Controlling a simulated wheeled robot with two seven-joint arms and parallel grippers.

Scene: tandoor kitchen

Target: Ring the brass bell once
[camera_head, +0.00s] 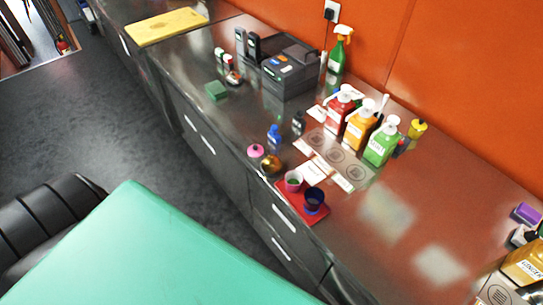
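A small round brass-coloured object (270,165), which looks like the brass bell, stands near the front edge of the steel counter (400,222). It is between a pink-topped item (255,151) and a red tray (300,207) with two cups on it. It is small, so its finer parts cannot be made out. Neither of my grippers is in view.
Red, orange and green pump bottles (381,145) stand behind, beside a printed mat (338,160). A small blue bottle (274,134) is close behind the bell. A black machine (290,70) sits farther back. A teal flat surface (140,255) fills the lower left.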

